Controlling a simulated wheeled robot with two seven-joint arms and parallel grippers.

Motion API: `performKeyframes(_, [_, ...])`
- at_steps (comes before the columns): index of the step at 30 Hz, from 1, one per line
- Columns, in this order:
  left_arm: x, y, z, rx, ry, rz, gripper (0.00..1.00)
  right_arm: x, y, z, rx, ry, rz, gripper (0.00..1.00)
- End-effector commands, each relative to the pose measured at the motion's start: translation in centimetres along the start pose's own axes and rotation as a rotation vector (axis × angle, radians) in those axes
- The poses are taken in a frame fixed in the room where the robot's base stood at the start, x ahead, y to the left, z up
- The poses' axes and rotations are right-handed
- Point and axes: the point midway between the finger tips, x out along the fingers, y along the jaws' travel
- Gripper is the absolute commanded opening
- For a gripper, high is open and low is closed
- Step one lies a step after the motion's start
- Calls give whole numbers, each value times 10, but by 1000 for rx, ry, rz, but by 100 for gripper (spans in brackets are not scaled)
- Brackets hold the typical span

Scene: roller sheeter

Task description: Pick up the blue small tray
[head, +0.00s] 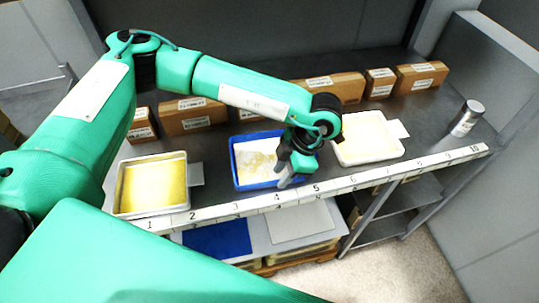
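The blue small tray (246,186) sits on the dark shelf top, near the middle of the front edge. It has a blue rim and a whitish-yellow, patchy content. My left gripper (287,178) is at the tray's right front corner, pointing down, and it hides that part of the rim. The fingertips are small and partly covered by the gripper body, so I cannot tell whether they are open or closed on the rim. My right gripper is not in view.
A white tray with yellow content (122,205) stands at the left, and another white tray (397,152) at the right. Several cardboard boxes (192,115) line the back. A metal can (467,118) stands at the far right. A numbered strip (345,184) runs along the front edge.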

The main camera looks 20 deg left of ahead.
Motion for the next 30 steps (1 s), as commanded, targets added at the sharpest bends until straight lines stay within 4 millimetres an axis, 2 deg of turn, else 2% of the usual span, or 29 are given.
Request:
performKeyframes(1, [5,1,-4,0,3,-3,31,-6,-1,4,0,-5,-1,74])
performKeyframes(6, [24,0,-1,2,0,-2,31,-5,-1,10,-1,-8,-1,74])
performKeyframes(13, [27,1,-1,2,-1,-1,31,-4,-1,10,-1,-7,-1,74])
performKeyframes(14, [26,1,-1,2,-1,-1,29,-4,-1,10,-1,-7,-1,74])
performKeyframes(18, [26,1,-1,2,-1,-1,1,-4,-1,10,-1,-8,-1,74])
performKeyframes(30, [23,1,-1,1,-1,0,0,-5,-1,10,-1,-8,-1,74])
